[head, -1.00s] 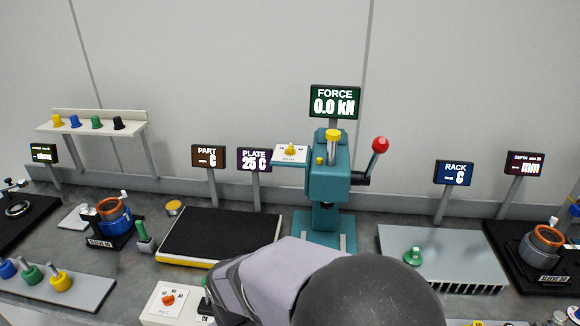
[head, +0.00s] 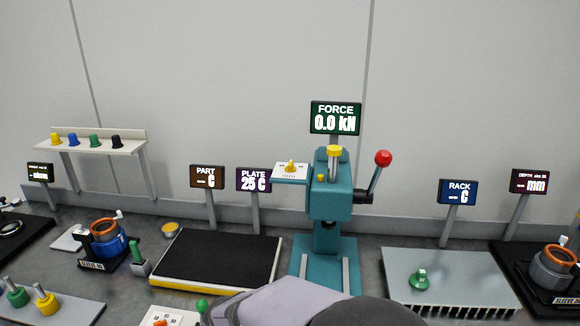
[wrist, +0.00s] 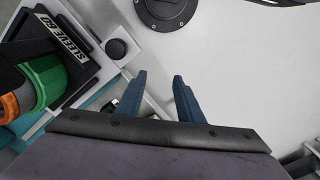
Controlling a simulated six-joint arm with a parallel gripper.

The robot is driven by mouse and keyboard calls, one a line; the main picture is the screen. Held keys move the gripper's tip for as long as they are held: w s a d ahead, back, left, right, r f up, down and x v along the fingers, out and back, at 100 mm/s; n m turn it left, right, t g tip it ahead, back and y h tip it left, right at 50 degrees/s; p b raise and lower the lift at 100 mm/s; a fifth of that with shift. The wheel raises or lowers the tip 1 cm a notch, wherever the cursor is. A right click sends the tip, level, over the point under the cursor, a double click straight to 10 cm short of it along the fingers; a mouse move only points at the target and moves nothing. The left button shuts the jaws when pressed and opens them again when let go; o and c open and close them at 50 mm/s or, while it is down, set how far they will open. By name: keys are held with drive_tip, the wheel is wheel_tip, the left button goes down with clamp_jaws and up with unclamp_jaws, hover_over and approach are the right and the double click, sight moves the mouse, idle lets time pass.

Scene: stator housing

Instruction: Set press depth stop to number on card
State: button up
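The teal press (head: 329,195) stands at the middle back, with a red-balled lever (head: 383,158) on its right. A white plate with a yellow knob (head: 290,167) and small marks juts from its left side; the marks are too small to read. A yellow cap (head: 334,150) sits on top. I cannot make out a card with a number. My gripper (wrist: 160,76) shows only in the wrist view, its two blue fingers apart with nothing held between them. In the head view my arm covers the bottom middle and the gripper is hidden.
A black plate (head: 215,262) lies left of the press and a grey rack (head: 445,270) right of it. Screens (head: 335,118) stand behind. A blue sleeve fixture (head: 105,242) is at left. The wrist view shows a green and orange part (wrist: 45,80) beside a SLEEVE 60 label.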

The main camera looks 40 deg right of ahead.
drive_tip(key=c, duration=0.5)
drive_tip(key=shift+s+a+f, duration=0.15)
clamp_jaws()
drive_tip(key=w+d+r+n+t+h, duration=0.1)
drive_tip(key=w+d+r+n+h, duration=0.3)
drive_tip(key=w+d, duration=0.35)
drive_tip(key=w+d+r+n+t+h, duration=0.2)
drive_tip(key=w+d+r+n+h, duration=0.3)
drive_tip(key=w, duration=0.4)
drive_tip(key=w+d+r+m+t+h, duration=0.1)
drive_tip(key=w+d+r+t+h, duration=0.1)
drive_tip(key=r, duration=0.4)
drive_tip(key=w+d+r+m+t+h, duration=0.1)
drive_tip(key=w+d+r+t+h, duration=0.1)
drive_tip(key=w+r, duration=0.2)
drive_tip(key=w+d+r+t+h, duration=0.2)
drive_tip(key=w+r, duration=0.1)
drive_tip(key=r, duration=0.7)
drive_tip(key=shift+w+m, duration=0.4)
